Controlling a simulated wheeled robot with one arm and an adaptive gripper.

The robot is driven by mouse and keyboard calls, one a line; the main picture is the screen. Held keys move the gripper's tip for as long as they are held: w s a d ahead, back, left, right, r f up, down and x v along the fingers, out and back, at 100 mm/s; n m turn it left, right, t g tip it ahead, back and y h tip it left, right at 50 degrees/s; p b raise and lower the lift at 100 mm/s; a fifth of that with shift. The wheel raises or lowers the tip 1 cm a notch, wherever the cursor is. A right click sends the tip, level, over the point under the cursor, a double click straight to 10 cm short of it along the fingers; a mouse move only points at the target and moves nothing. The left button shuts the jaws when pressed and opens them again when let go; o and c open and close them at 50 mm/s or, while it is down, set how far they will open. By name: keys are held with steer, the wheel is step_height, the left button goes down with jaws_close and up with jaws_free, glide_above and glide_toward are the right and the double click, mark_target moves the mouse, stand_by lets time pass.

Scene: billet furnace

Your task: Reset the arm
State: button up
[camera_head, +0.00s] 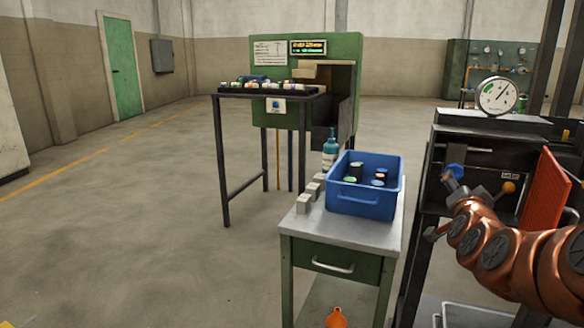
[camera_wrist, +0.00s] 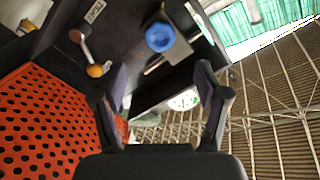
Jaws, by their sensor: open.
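My gripper (camera_head: 441,208) is at the right in the head view, at the end of my orange arm, in front of the dark furnace body (camera_head: 455,150). In the wrist view my gripper (camera_wrist: 163,80) has its two fingers spread wide with nothing between them. A blue knob (camera_wrist: 160,37) shows beyond the fingertips, apart from them; it also shows in the head view (camera_head: 456,171). A lever with an orange ball (camera_wrist: 97,71) is left of the knob in the wrist view, and its ball shows in the head view (camera_head: 508,187).
A red perforated panel (camera_head: 553,205) stands close beside my arm. A round gauge (camera_head: 497,95) sits on top of the furnace. A green-grey cart (camera_head: 345,232) carries a blue bin (camera_head: 362,204) and a bottle (camera_head: 330,150). The floor at left is clear.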

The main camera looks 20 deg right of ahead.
steer(key=w+a+n+g+y+p, duration=0.1)
steer(key=w+a+n+y+p, duration=0.2)
steer(key=a+n+y+p, duration=0.75)
steer(key=s+a+g+p, duration=0.3)
steer(key=a, duration=0.6)
steer(key=s+a+g+p, duration=0.2)
steer(key=s+a, duration=0.1)
steer(key=a, duration=0.5)
steer(key=s+a+r+n+g+p, duration=0.1)
steer(key=s+a+r+g+p, duration=0.1)
steer(key=s, duration=0.7)
steer(key=s+a+r+n+g+p, duration=0.2)
steer(key=s+a+g+p, duration=0.2)
steer(key=s+p, duration=0.2)
steer(key=s+a+r+n+g+p, duration=0.1)
steer(key=s+a+r+g+p, duration=0.1)
steer(key=s, duration=0.9)
steer(key=a+g+p, duration=0.1)
steer(key=g+p, duration=0.1)
steer(key=p, duration=0.1)
steer(key=shift+s+a+r, duration=0.15)
steer(key=shift+s+a, duration=0.15)
steer(key=shift+n, duration=0.25)
